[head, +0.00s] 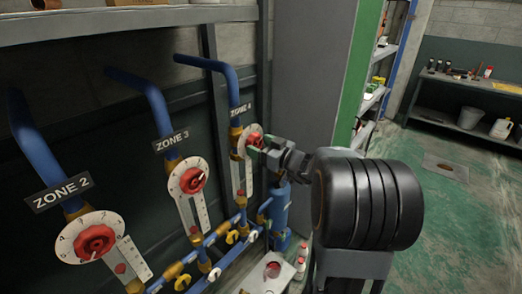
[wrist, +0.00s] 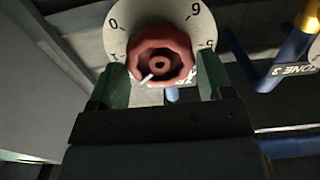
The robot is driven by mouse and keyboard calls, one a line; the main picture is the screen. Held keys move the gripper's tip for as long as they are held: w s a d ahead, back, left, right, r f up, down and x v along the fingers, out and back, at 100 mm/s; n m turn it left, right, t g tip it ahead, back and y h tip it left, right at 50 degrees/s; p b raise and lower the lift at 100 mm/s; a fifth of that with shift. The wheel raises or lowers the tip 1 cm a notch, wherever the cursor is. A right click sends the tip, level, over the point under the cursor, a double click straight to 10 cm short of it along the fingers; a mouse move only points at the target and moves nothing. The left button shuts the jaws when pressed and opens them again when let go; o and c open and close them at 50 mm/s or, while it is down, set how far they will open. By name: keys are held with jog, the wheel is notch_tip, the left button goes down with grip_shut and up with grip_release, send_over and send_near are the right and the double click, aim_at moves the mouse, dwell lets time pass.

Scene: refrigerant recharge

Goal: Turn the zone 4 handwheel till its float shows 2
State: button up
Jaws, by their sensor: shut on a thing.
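The zone 4 handwheel (head: 254,135) is a red knob on a white numbered dial, under the ZONE 4 sign (head: 241,109). In the wrist view the handwheel (wrist: 160,55) sits between the two green fingers of my gripper (wrist: 162,75), which is shut on it. A white mark on the handwheel points to the lower left in that view. The gripper (head: 256,147) reaches the dial from the right in the head view. The zone 4 float scale (head: 238,178) hangs below the dial; its reading is too small to make out.
The zone 3 dial (head: 174,185) and zone 2 dial (head: 70,250) stand to the left on the same pipework. A blue cylinder (head: 280,210) stands below my gripper. A grey cabinet side (head: 313,70) rises close behind. Open green floor (head: 440,215) lies to the right.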

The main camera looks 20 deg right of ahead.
jog(key=shift+f, duration=0.2)
jog(key=o, duration=0.9)
jog(key=shift+r, duration=0.15)
jog(key=shift+s+d+b, duration=0.25)
jog(key=shift+s+b, duration=0.2)
jog(key=shift+b, duration=0.1)
jog(key=shift+b+v, duration=2.1)
jog(key=shift+v, duration=0.9)
jog(key=shift+a, duration=0.1)
